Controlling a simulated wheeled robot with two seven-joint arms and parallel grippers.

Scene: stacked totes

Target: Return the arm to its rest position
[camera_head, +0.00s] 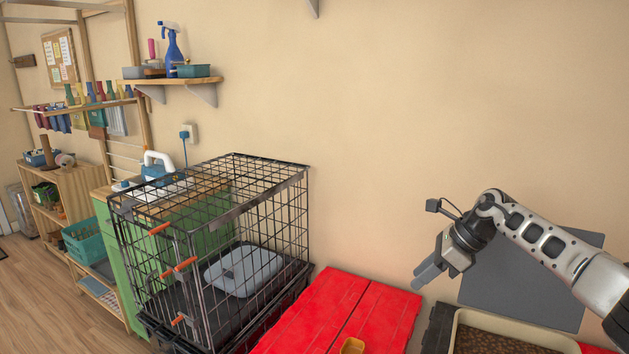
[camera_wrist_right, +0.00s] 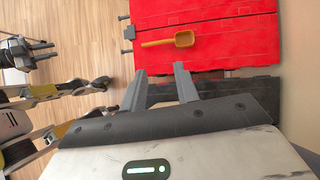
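My right arm comes in from the right in the head view. Its right gripper (camera_head: 428,277) hangs in the air in front of the wall, pointing down and left, above the tote area. The right wrist view shows the two grey fingers of this gripper (camera_wrist_right: 160,70) apart, with nothing between them. Parts of my own body show at the left of the wrist view. The head view does not show my left arm.
An orange-yellow scoop (camera_wrist_right: 184,39) lies on a red lid (camera_head: 335,312). A beige-rimmed tote (camera_head: 459,318) of brown pellets stands to the right, with a grey panel (camera_head: 535,288) behind it. A black wire crate (camera_head: 235,208) stands left of the red lid.

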